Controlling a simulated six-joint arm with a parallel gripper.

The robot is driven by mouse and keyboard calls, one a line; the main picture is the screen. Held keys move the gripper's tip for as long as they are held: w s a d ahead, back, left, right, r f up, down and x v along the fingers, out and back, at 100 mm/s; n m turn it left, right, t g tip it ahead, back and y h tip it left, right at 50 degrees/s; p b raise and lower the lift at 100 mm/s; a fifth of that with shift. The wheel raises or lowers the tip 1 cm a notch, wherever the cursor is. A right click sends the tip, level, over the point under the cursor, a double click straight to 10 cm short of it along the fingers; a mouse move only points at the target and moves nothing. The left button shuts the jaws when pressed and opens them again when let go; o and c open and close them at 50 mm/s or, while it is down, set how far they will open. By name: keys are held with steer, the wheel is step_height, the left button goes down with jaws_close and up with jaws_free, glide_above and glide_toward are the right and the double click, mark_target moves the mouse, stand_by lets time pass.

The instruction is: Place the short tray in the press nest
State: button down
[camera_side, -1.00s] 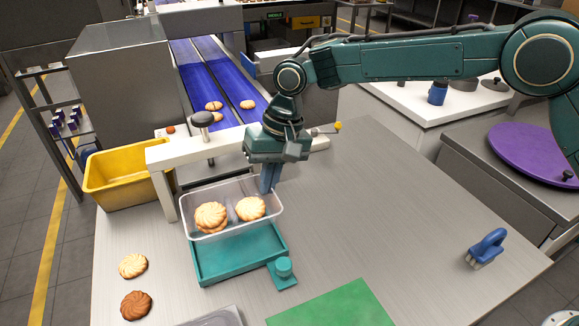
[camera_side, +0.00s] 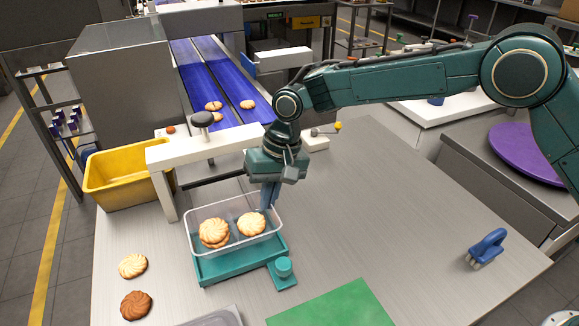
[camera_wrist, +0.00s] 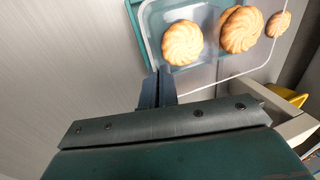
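The clear short tray (camera_side: 240,247) holds pale swirl biscuits (camera_side: 214,233), a stack on the left and another biscuit on the right. The tray is over the teal press nest (camera_side: 240,266), low and nearly level, covering most of it. I cannot tell whether the tray's base touches the nest floor. My gripper (camera_side: 266,205) is at the tray's right rear edge, its fingers closed on the rim. In the wrist view the fingertips (camera_wrist: 158,75) meet the tray's rim (camera_wrist: 215,83), and the nest's teal edge (camera_wrist: 135,14) shows beyond.
The white press frame (camera_side: 205,148) with its dark knob stands just behind the nest. A teal knob block (camera_side: 283,271) adjoins the nest's front right corner. A yellow bin (camera_side: 125,180) is at left, loose biscuits (camera_side: 134,265) at front left, a green mat (camera_side: 335,305) in front. The table's right side is mostly clear.

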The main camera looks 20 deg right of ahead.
steer(key=shift+d+x, duration=0.2)
steer(key=shift+x, duration=0.7)
steer(key=shift+d+x, duration=0.25)
steer(key=shift+x, duration=0.7)
steer(key=shift+f, duration=0.2)
steer(key=c, duration=1.7)
jaws_free()
steer(key=shift+v, duration=6.1)
steer(key=shift+r, duration=0.1)
